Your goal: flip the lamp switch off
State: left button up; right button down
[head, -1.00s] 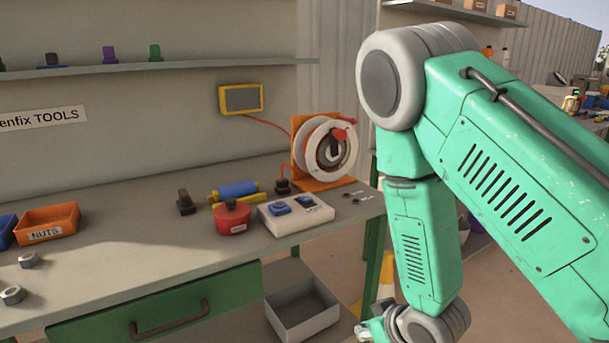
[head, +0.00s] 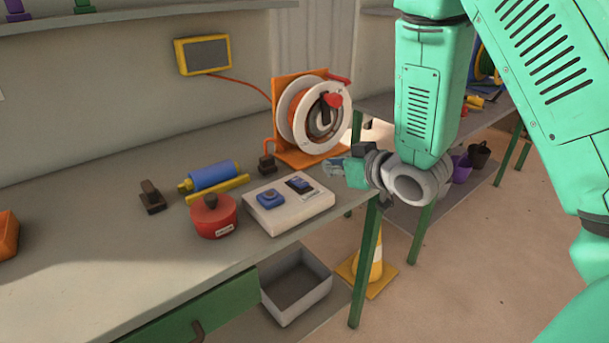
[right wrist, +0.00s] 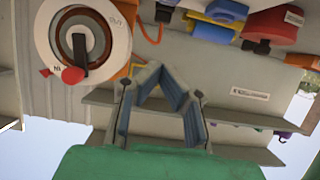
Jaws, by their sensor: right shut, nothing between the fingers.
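A white switch box (head: 291,208) lies on the bench near its right end, with a blue button (head: 270,199) on its left half and a dark and blue rocker (head: 299,184) on its right half. I cannot tell from a label which one is the lamp's. A yellow-framed dark panel (head: 203,54), possibly the lamp, hangs on the wall with a red cord. My right gripper (head: 335,168) is shut and empty, just behind and right of the box, apart from it. Its fingers (right wrist: 158,77) also show in the right wrist view. My left gripper is out of view.
An orange-framed cable reel (head: 310,112) stands behind the box; it also shows in the right wrist view (right wrist: 110,30). A red tin (head: 213,217), a blue roller (head: 213,176) and a dark block (head: 152,196) lie to the left. The front bench surface is clear.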

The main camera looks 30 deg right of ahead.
send_over(307, 183)
jog(key=w, duration=0.1)
notch_tip(307, 183, down, 4)
jog(key=shift+f, duration=0.2)
jog(key=shift+s+a+f+b, duration=0.1)
jog(key=shift+s+f+b, duration=0.1)
jog(key=shift+f, duration=0.45)
jog(key=shift+s+a+f+b, duration=0.1)
jog(key=shift+s+f+b, duration=0.1)
jog(key=shift+f, duration=0.85)
jog(key=shift+s+d+f, duration=0.1)
jog(key=shift+d, duration=0.05)
jog(key=shift+f, duration=0.1)
